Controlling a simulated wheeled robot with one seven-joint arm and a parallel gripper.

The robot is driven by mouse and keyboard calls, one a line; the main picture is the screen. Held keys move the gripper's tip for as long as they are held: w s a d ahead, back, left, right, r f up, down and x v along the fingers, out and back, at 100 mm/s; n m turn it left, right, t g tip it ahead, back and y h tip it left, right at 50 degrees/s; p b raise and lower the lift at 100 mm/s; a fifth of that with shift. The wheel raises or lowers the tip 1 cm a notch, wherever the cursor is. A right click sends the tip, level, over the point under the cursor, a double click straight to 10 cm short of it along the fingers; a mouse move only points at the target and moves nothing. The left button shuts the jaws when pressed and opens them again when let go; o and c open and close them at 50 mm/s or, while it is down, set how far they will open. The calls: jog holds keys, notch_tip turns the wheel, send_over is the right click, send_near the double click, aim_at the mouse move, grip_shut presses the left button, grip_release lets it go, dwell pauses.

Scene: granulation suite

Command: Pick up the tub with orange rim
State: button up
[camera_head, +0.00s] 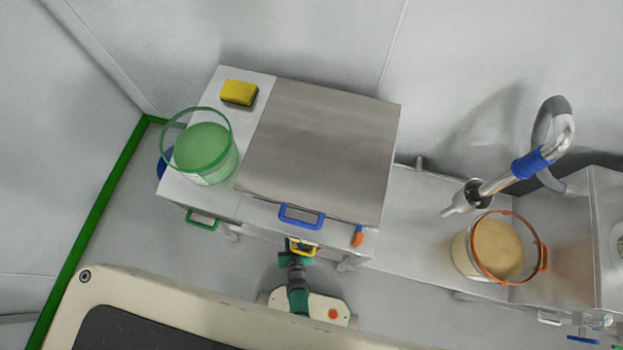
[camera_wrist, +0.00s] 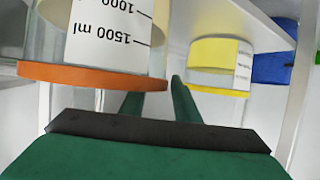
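In the head view a clear tub with an orange rim and orange handle (camera_head: 530,280) stands at right, holding beige powder, below a metal nozzle. My gripper (camera_head: 300,250) is far to its left, at the front edge of the steel-topped cabinet, with a yellow part beside it. In the wrist view a clear tub with an orange rim (camera_wrist: 95,76) and upside-down volume marks is close at left. I cannot tell whether it is the same tub. My green fingers (camera_wrist: 157,98) are apart with nothing visible between them; the left finger runs up to the orange rim.
A clear tub with a yellow rim (camera_wrist: 215,78) and a blue object (camera_wrist: 270,60) show in the wrist view. On the cabinet (camera_head: 320,145) stand a green-rimmed tub (camera_head: 228,165) and a yellow sponge (camera_head: 239,92). A blue handle (camera_head: 301,216) and green handle (camera_head: 203,220) stick out in front.

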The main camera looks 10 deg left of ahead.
grip_shut()
jog(key=shift+s+f, duration=0.1)
dwell(1.2)
